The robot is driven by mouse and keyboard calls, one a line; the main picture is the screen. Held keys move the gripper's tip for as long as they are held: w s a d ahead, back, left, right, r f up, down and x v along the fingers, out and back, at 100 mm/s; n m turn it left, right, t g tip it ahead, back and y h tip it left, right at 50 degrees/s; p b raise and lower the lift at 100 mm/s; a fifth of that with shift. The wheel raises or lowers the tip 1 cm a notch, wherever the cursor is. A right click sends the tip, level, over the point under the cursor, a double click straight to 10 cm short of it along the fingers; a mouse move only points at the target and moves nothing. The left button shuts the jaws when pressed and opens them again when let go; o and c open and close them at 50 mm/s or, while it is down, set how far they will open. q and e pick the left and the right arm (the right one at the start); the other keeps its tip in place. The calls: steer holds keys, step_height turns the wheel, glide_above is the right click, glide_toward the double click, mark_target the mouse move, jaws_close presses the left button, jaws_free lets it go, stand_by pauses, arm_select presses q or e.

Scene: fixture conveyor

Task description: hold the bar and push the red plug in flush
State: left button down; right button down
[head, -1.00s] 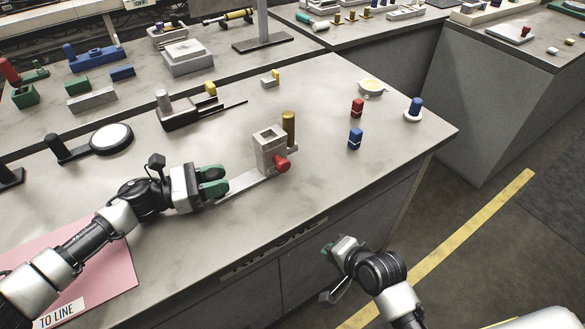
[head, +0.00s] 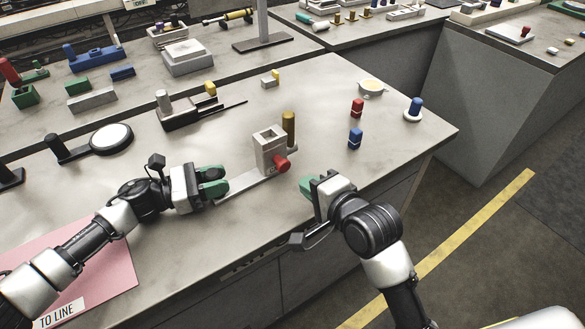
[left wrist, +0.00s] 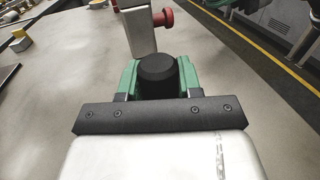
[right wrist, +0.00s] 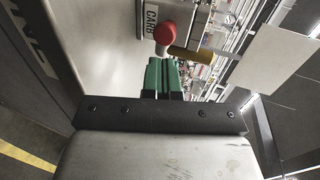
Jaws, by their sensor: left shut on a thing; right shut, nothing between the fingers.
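The red plug (head: 281,163) sticks out of the right-hand face of a grey block (head: 268,150) with a square opening on top. It also shows in the left wrist view (left wrist: 163,18) and in the right wrist view (right wrist: 165,33).
A brass post (head: 289,126) stands right behind the block. A black tray (head: 190,112) lies behind left. The bench edge runs just below my right gripper.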

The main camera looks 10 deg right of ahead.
mark_target(285, 163)
arm_select(q)
steer(key=shift+f, duration=0.1)
arm_select(e)
steer(key=x, duration=0.4)
steer(key=shift+w+a+r, duration=0.15)
steer(key=shift+w+r, duration=0.05)
steer(key=shift+w, duration=0.2)
steer(key=shift+w+a, duration=0.3)
steer(key=shift+w, duration=0.4)
steer(key=shift+w+a, duration=0.3)
steer(key=shift+w, duration=0.35)
steer(key=shift+w+a, duration=0.3)
steer(key=shift+w, duration=0.35)
steer(key=shift+s, duration=0.25)
steer(key=v, duration=1.3)
steer(key=shift+s+d+f, duration=0.3)
steer(key=shift+f, duration=0.05)
